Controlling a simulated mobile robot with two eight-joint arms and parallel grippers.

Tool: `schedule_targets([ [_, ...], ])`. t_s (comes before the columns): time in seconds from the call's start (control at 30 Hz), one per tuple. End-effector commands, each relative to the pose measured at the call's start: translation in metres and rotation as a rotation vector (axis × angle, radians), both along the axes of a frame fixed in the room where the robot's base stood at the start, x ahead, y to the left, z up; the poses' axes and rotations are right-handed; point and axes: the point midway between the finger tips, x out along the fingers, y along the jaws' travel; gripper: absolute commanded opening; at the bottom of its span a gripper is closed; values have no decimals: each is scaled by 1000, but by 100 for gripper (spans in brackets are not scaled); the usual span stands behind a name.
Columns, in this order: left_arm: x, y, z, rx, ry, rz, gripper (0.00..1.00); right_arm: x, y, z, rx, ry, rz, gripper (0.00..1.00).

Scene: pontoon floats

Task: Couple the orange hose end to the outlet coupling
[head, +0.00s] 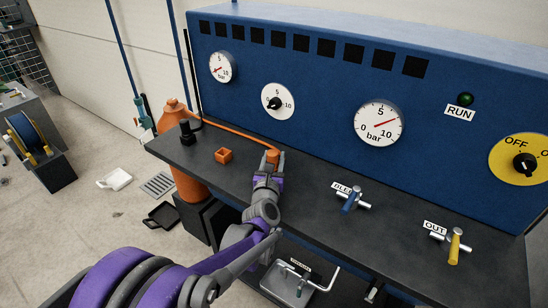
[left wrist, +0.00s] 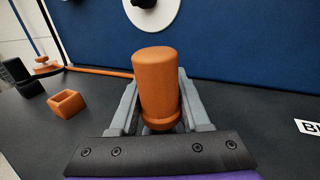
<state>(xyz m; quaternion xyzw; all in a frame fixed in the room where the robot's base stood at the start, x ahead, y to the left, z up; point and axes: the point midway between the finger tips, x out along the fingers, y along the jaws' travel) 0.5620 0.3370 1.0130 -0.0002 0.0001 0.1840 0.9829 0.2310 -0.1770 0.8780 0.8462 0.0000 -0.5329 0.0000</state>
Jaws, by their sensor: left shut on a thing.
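The orange hose end (head: 272,156) is a short, thick cylinder at the end of a thin orange hose (head: 230,133). My left gripper (head: 268,170) is shut on it above the dark bench, near the blue panel. In the left wrist view the hose end (left wrist: 156,85) stands between the two grey fingers, and the hose runs off to the left behind it. At the bench's right, a silver fitting with a yellow handle (head: 455,246) sits by an OUT label (head: 435,228), well apart from the hose end. I cannot tell for certain which part is the outlet coupling. My right gripper is out of view.
A small open orange box (head: 223,156) and a black fitting (head: 187,133) are on the bench's left. A blue-handled valve (head: 351,199) stands between my gripper and the OUT fitting. The blue panel (head: 320,100) with gauges rises behind. An orange cylinder (head: 187,185) stands left.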

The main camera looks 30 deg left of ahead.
Motion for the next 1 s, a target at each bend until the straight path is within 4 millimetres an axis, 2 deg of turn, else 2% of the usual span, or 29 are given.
schedule_targets([
  [0.9,0,0,-23,1,0,0,0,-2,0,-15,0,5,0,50],
  [0.93,0,0,-23,1,0,0,48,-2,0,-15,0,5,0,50],
  [1.0,0,0,-23,0,0,0,61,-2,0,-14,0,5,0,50],
])
